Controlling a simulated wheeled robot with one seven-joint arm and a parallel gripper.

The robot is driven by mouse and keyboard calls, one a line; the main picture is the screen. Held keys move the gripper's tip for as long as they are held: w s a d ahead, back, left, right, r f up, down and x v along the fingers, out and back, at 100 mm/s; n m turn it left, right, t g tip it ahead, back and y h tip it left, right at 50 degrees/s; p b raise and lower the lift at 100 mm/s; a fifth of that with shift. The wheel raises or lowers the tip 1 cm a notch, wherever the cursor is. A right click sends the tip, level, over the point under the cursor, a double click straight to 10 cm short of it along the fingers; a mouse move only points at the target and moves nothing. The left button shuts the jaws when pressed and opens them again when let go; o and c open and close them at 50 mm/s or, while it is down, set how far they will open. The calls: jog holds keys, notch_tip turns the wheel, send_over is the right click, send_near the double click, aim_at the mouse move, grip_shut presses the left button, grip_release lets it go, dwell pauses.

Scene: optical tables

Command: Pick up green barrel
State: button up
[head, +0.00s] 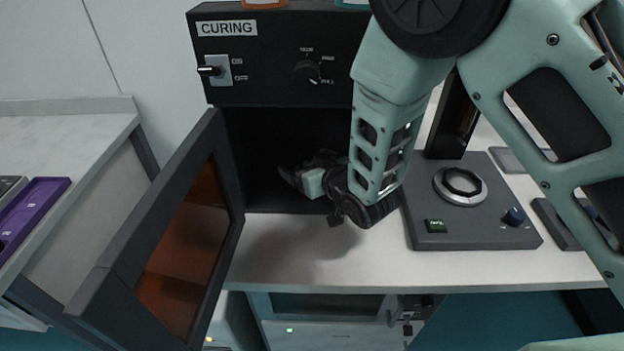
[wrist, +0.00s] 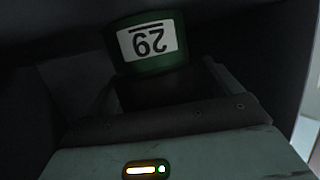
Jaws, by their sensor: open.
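The green barrel (wrist: 150,62) shows in the wrist view at the top middle, with a white label that reads 29 upside down. In the head view I cannot make the barrel out; the dark box interior and my arm hide it. My gripper (head: 290,177) reaches into the open, dark chamber of the curing box (head: 275,75). In the wrist view my open gripper (wrist: 155,92) is close in front of the barrel, which appears between the dark fingers. It is too dark to tell whether they touch it.
The orange-windowed door (head: 185,255) of the curing box stands open on the left. A grey device (head: 470,228) with a round ring and a blue knob stands to the right. A purple tray (head: 30,212) lies on the far left bench. The white tabletop (head: 300,262) in front is clear.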

jog(key=shift+c, duration=0.3)
jog(key=c, duration=1)
jog(key=shift+c, duration=0.8)
jog(key=shift+r, duration=0.1)
